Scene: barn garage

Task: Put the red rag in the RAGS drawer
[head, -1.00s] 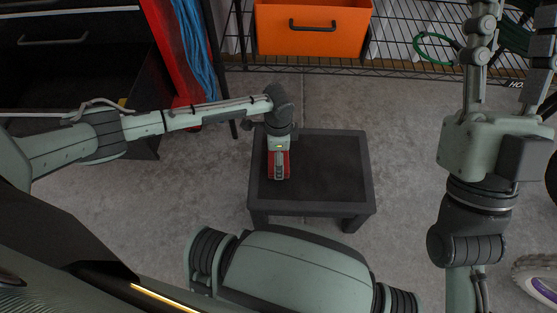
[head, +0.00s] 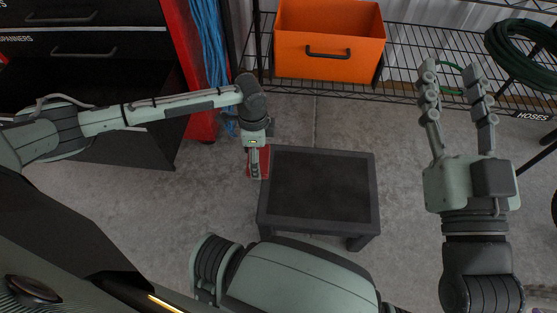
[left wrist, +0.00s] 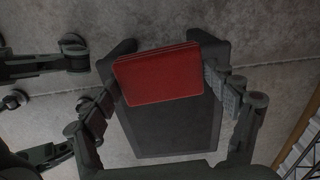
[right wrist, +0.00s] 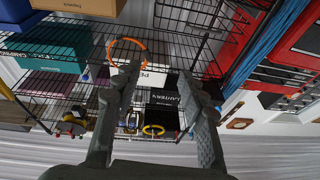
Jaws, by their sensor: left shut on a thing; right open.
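The red rag (left wrist: 158,76) is a folded red block held between the fingers of my left gripper (left wrist: 160,95) in the left wrist view. In the head view my left gripper (head: 255,160) is shut on the rag (head: 265,163) at the left edge of the small black table (head: 318,225). My right gripper (head: 455,80) is open and empty at the right, with its fingers pointing up toward the wire shelf. A black drawer cabinet (head: 120,45) stands at the upper left, with a label reading SPANNERS on one drawer. No RAGS label is readable.
An orange bin (head: 330,50) sits on the wire shelf (head: 410,75) at the back. A green hose coil (head: 520,45) is at the right. Blue cords (head: 208,50) hang beside the cabinet. In the right wrist view, an orange ring (right wrist: 127,52) and boxes are on a wire rack.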

